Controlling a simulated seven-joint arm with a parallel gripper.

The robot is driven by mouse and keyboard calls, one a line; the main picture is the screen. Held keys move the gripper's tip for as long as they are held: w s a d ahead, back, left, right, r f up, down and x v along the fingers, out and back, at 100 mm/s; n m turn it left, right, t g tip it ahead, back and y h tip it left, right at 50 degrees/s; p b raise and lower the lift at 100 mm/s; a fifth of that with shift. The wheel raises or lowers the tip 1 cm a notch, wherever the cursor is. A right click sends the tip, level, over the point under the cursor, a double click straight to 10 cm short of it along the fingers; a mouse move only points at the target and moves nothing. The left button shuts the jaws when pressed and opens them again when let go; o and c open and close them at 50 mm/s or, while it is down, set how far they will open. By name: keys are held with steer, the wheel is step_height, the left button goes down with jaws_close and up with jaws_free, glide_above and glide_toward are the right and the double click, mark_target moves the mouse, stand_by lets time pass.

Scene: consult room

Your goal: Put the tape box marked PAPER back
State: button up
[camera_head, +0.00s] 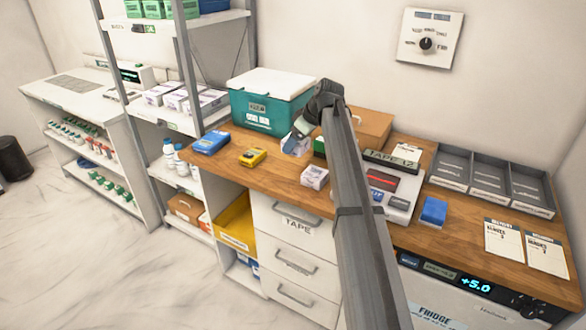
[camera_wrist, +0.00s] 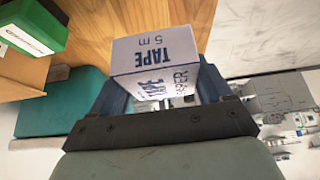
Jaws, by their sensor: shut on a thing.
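My gripper (camera_wrist: 165,92) is shut on a white tape box (camera_wrist: 155,52). Its printing reads TAPE 5 m upside down, and a side word ends like PAPER, partly hidden. In the head view my gripper (camera_head: 303,125) is over the wooden counter, beside the teal box, and the held box (camera_head: 294,146) shows only partly behind it. Another small white box (camera_head: 315,177) is on the counter near its front edge. A closed drawer labelled TAPE (camera_head: 298,222) is below the counter. A TAPE 12 sign (camera_head: 391,159) stands at the back, with its lower part hidden by my arm.
A teal box with a white lid (camera_head: 265,103) stands at the back left. Blue (camera_head: 211,142) and yellow (camera_head: 253,157) items lie left of the small box. Grey trays (camera_head: 492,182), a scale-like device (camera_head: 402,198) and a blue box (camera_head: 433,211) are on the right.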

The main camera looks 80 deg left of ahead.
mark_target(309, 137)
steer(key=a, duration=0.3)
steer(key=shift+s+a+f, duration=0.1)
steer(key=shift+a+f, duration=0.2)
steer(key=shift+a+r, duration=0.1)
steer(key=shift+a, duration=0.25)
steer(key=shift+w+a+f, duration=0.1)
steer(key=shift+f, duration=2.35)
steer(key=shift+w+a+f, duration=0.1)
steer(key=shift+f, duration=2.35)
steer(key=shift+f, duration=0.1)
steer(key=o, duration=1)
steer(key=v, duration=1.2)
